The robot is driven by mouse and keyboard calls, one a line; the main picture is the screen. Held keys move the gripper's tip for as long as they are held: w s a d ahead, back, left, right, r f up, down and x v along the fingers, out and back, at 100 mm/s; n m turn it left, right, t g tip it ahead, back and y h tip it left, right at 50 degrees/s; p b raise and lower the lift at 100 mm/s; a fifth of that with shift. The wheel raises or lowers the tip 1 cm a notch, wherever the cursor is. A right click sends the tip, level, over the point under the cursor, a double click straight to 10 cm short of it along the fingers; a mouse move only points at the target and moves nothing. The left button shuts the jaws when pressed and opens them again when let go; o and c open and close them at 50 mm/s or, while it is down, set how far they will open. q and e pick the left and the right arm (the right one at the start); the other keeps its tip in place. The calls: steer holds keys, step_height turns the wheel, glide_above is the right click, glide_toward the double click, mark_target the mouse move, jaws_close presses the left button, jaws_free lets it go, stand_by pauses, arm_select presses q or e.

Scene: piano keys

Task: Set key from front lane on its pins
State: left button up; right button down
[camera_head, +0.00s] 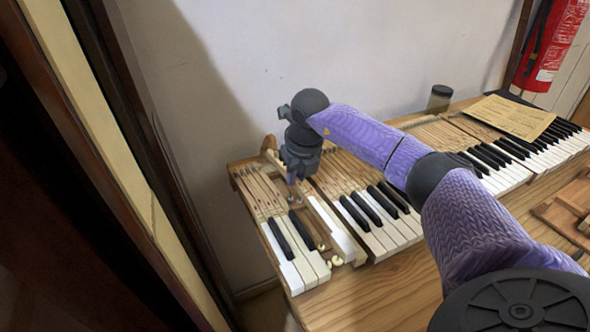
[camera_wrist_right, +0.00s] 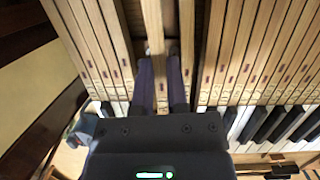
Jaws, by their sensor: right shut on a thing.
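My right gripper (camera_head: 292,180) is over the left part of the keyboard, pointing down. In the wrist view its fingers (camera_wrist_right: 161,62) are shut on a pale wooden key (camera_wrist_right: 154,22), gripped by its bare wooden shaft. A wooden end, likely this key's, shows behind the gripper in the head view. Below the gripper is a gap in the key row with small metal pins (camera_head: 294,200). The fingers and wrist hide most of the held key, and I cannot tell whether it touches the pins. My left gripper is not in view.
Seated keys with wooden shafts (camera_head: 265,198) flank the gap on both sides. Small pale round pieces (camera_head: 334,261) lie near the front of the gap. A paper sheet (camera_head: 515,115) and a dark jar (camera_head: 439,98) are at the back right. A wall stands close behind.

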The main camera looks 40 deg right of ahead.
steer(key=shift+p, duration=0.3)
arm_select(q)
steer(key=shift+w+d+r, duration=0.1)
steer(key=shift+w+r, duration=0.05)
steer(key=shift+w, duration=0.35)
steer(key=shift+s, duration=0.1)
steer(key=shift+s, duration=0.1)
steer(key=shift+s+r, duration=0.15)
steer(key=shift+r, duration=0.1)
